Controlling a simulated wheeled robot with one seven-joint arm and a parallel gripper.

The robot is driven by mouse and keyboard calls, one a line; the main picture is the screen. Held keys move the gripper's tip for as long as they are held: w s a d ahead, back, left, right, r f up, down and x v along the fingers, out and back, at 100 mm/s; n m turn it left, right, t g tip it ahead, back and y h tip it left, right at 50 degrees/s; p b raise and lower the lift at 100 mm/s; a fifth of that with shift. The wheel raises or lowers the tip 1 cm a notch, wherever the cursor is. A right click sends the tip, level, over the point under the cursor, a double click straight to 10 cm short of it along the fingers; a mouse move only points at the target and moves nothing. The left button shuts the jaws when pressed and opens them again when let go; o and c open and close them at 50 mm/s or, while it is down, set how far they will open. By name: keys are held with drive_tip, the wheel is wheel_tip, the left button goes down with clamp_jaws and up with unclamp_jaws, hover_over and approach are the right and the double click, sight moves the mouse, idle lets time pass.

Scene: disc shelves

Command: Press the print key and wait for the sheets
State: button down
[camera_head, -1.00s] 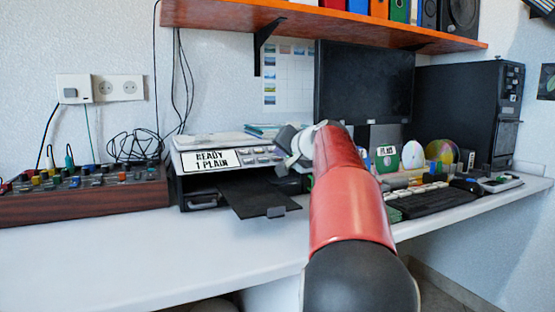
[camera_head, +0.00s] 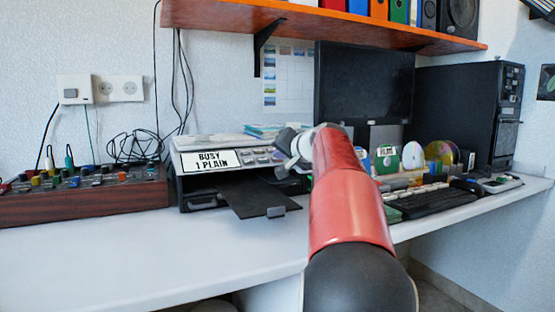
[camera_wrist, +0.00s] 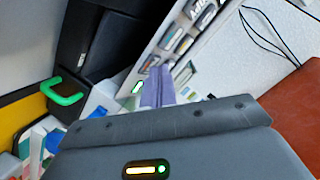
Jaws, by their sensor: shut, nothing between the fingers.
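The printer (camera_head: 190,158) stands on the desk, its display (camera_head: 210,161) reading "BUSY 1 PLAIN". A row of grey keys (camera_head: 260,156) lies right of the display. Its black output tray (camera_head: 258,197) sticks out in front and looks bare. My gripper (camera_head: 284,146) is at the right end of the key row; my red arm partly hides that area. In the wrist view the gripper's shut fingers (camera_wrist: 158,86) lie over the key panel (camera_wrist: 178,45), beside a green-lit key (camera_wrist: 137,88). I cannot tell whether the fingertips touch a key.
A mixer-like box with knobs (camera_head: 85,199) stands at the left. A monitor (camera_head: 362,85), a keyboard (camera_head: 435,202), standing discs (camera_head: 412,156) and a black computer tower (camera_head: 470,110) are at the right. An orange shelf (camera_head: 330,22) hangs above. The front left desk is clear.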

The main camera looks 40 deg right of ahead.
drive_tip(key=shift+s+a+r, duration=0.1)
drive_tip(key=shift+s+r, duration=0.25)
drive_tip(key=shift+r, duration=0.3)
drive_tip(key=shift+r+p, duration=0.1)
drive_tip(key=shift+p, duration=0.2)
